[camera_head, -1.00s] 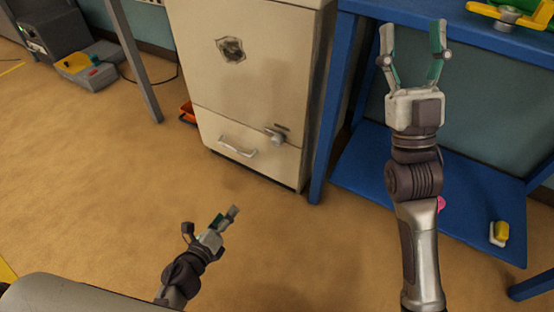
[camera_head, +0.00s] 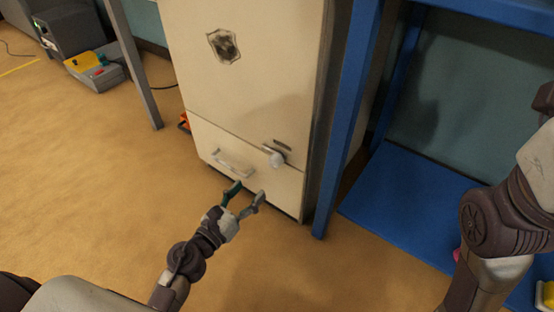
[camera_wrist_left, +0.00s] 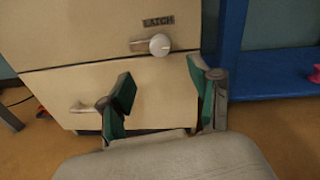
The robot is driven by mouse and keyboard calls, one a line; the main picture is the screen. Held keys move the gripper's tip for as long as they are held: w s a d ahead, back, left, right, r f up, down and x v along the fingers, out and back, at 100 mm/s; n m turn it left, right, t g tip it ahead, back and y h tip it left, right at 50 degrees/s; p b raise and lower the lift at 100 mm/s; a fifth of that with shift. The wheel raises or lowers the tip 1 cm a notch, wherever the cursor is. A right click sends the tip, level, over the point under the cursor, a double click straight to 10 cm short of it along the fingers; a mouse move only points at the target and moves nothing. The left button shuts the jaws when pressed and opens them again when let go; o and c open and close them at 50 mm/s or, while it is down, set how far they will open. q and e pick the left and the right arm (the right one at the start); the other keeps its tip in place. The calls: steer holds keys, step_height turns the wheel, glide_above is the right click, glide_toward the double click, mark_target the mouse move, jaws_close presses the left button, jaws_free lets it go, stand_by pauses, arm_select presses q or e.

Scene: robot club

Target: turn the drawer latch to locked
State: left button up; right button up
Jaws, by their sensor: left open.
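The latch (camera_head: 274,157) is a pale round knob with a short lever, on the cream cabinet front just above the drawer. In the left wrist view the latch (camera_wrist_left: 159,45) sits under a dark label reading LATCH, its lever pointing left, roughly level. The drawer (camera_head: 275,183) looks closed; its bar handle (camera_head: 232,163) is left of the latch. My left gripper (camera_head: 248,191) is open and empty, in front of the drawer and below the latch, apart from it. In the left wrist view the latch shows beyond and above the gap between the fingers (camera_wrist_left: 160,77).
A blue bench frame (camera_head: 345,130) with a low blue shelf (camera_head: 395,195) stands right of the cabinet. A grey table leg (camera_head: 135,70) is at the left. The floor in front of the cabinet is clear. My right forearm fills the right edge.

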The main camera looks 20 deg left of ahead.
mark_target(272, 164)
arm_select(q)
steer(key=x, duration=1.2)
steer(key=c, duration=1.1)
